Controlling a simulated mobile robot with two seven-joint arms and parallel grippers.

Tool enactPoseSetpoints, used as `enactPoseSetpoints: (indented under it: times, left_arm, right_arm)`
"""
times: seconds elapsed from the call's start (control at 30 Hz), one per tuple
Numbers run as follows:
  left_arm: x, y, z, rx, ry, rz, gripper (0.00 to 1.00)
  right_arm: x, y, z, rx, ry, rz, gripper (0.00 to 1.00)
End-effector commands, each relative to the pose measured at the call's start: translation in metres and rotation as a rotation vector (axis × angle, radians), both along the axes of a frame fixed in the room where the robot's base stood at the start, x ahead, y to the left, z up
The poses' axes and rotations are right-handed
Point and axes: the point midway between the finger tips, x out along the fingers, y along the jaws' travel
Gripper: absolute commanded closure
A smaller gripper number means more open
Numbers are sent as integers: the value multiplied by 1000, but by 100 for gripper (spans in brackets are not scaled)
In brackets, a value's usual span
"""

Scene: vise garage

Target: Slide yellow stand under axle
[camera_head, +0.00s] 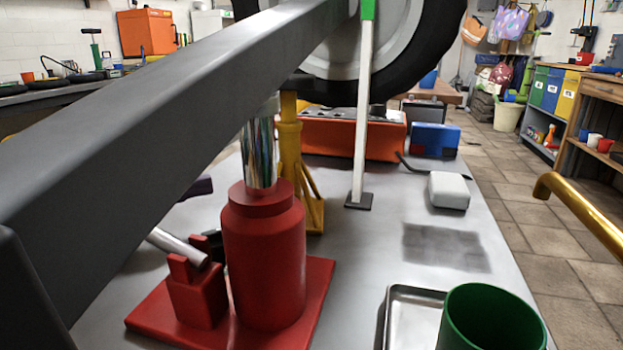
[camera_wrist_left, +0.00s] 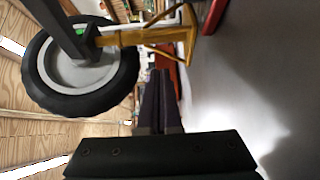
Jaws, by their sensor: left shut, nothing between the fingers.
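The yellow stand (camera_head: 289,140) stands upright behind the red jack (camera_head: 262,255), its splayed legs on the table. In the left wrist view the yellow stand (camera_wrist_left: 160,37) lies sideways because the view is turned, and its top is close to the dark axle (camera_wrist_left: 62,30). I cannot tell whether they touch. The long grey beam (camera_head: 190,95) crosses the head view above the jack. My left gripper (camera_head: 197,188) shows only as a dark tip left of the jack; its fingers (camera_wrist_left: 160,98) are shut and empty, apart from the stand. My right gripper is not in view.
A wheel (camera_head: 428,50) hangs above the table, with a white post (camera_head: 362,120) in front. An orange box (camera_head: 345,135), a blue box (camera_head: 436,140) and a white block (camera_head: 449,190) stand behind. A green cup (camera_head: 490,318) and metal tray (camera_head: 398,315) are at front right.

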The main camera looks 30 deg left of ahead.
Motion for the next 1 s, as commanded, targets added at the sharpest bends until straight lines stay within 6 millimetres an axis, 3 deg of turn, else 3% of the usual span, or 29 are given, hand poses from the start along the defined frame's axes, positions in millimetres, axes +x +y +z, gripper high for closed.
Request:
enactPoseSetpoints:
  times: [0.23, 0.5, 1.0]
  left_arm:
    - [44, -32, 0, -1, -4, -3, 100]
    - [49, -65, 1, 0, 0, -2, 100]
    - [50, -73, 1, 1, 1, -2, 100]
  right_arm:
    - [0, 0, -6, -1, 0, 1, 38]
    - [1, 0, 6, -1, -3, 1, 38]
    - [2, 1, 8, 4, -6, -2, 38]
